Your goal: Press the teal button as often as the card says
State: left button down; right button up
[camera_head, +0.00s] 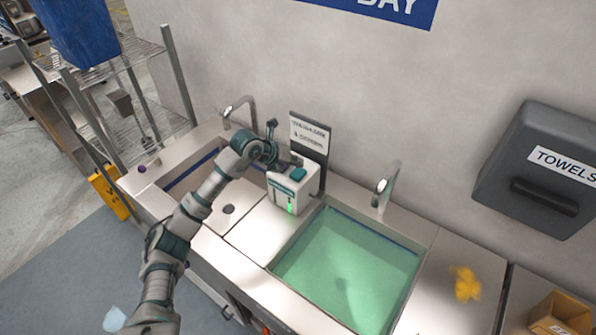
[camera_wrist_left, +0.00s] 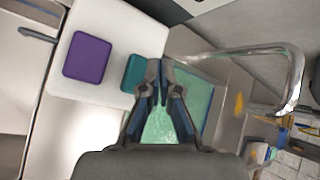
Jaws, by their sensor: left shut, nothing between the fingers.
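A white box (camera_head: 291,190) stands on the steel counter between two basins, with a green light on its front. Its teal button (camera_head: 299,174) is on the top; it also shows in the wrist view (camera_wrist_left: 133,73), partly covered by a finger. A purple button (camera_wrist_left: 87,58) sits beside it in the wrist view. The card (camera_head: 309,133) stands upright behind the box; its two lines are too small to read surely. My left gripper (camera_wrist_left: 160,66) is shut and empty, over the box's top by the teal button. I cannot tell whether it touches. My right gripper is not in view.
A green-water basin (camera_head: 350,265) lies right of the box, with a tap (camera_head: 381,190) behind it. Another tap (camera_head: 238,108) stands at the left basin. A yellow crumpled thing (camera_head: 465,284) lies on the right counter. A towel dispenser (camera_head: 540,170) hangs on the wall.

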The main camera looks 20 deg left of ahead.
aim_at(296, 173)
pick_arm(q)
notch_tip(296, 173, up, 4)
jog(key=shift+r+p, duration=0.15)
jog(key=shift+p, duration=1.1)
